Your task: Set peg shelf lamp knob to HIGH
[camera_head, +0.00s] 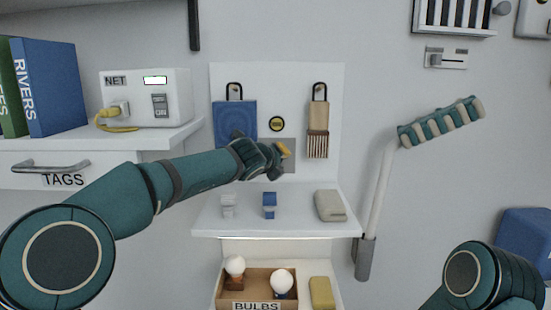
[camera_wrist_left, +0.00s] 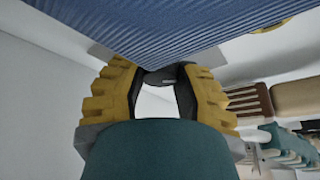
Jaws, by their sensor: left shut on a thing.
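My left gripper (camera_head: 281,160) is at the white peg panel (camera_head: 232,80), in front of a small grey plate (camera_head: 290,147). In the left wrist view its yellow-padded fingers (camera_wrist_left: 160,80) are closed around a small dark grey piece, which looks like the lamp knob (camera_wrist_left: 160,76). The gripper and wrist hide most of the knob and plate in the head view, so the knob's setting cannot be read. A round black and yellow disc (camera_head: 277,124) sits on the panel just above. My right gripper is out of view.
A blue ribbed item (camera_head: 235,115) hangs close beside the left gripper; it also fills the top of the left wrist view (camera_wrist_left: 170,25). A brush (camera_head: 318,125) hangs to the right. Small blocks and a beige item (camera_head: 330,206) stand on the shelf (camera_head: 290,228) below.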

